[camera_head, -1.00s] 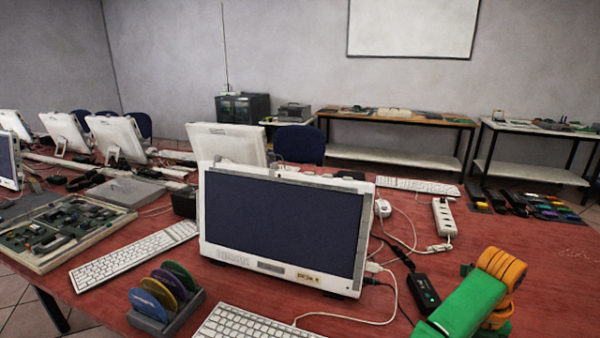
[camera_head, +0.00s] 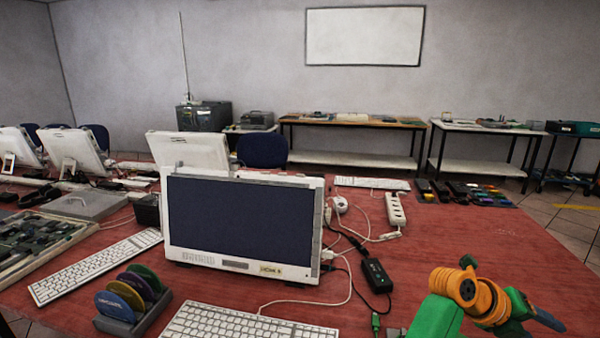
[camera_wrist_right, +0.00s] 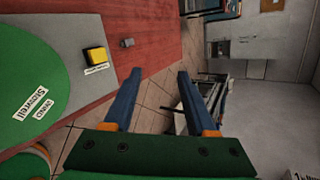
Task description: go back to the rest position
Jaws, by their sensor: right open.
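My right arm (camera_head: 462,295), green with orange joints, comes in at the lower right of the head view and reaches over the red table (camera_head: 490,240). Its fingertips do not show there. In the right wrist view my right gripper (camera_wrist_right: 158,88) is open, with its two blue fingers apart and nothing between them. Past the fingers are the table edge and the tiled floor. My left gripper is not in view.
A white monitor (camera_head: 240,222) stands on the table with a keyboard (camera_head: 235,322) in front. A disc holder (camera_head: 132,312), cables, a power strip (camera_head: 396,208) and a black adapter (camera_head: 376,275) lie around it. The right side of the table is mostly clear.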

